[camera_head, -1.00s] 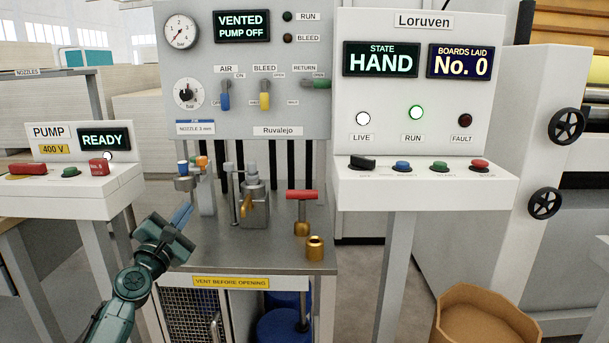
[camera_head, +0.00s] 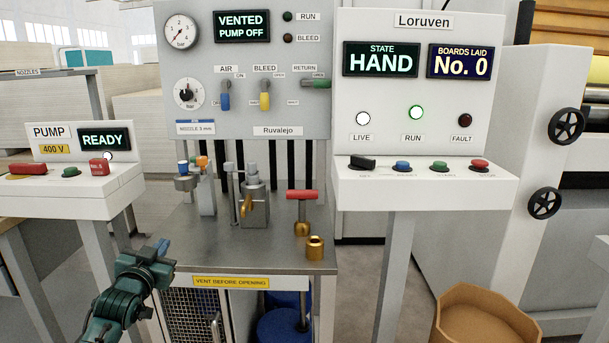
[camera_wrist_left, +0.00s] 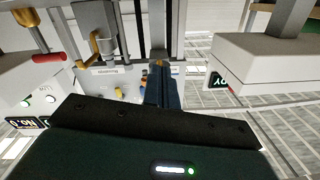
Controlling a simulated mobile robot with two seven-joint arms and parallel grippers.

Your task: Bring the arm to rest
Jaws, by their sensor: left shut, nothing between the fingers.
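My left gripper (camera_head: 163,246) is at the lower left in the head view, in front of the left front edge of the steel bench (camera_head: 270,250). It is shut and holds nothing. In the left wrist view its closed blue fingers (camera_wrist_left: 165,88) point away from the camera, with the bench fittings beyond them. My right arm and gripper are not in view.
The pump box (camera_head: 75,195) stands left of my gripper. On the bench are a red T-handle (camera_head: 302,194), a brass fitting (camera_head: 315,248) and a metal valve block (camera_head: 254,200). The Loruven console (camera_head: 425,190) is to the right. A tan bin (camera_head: 485,318) sits on the floor.

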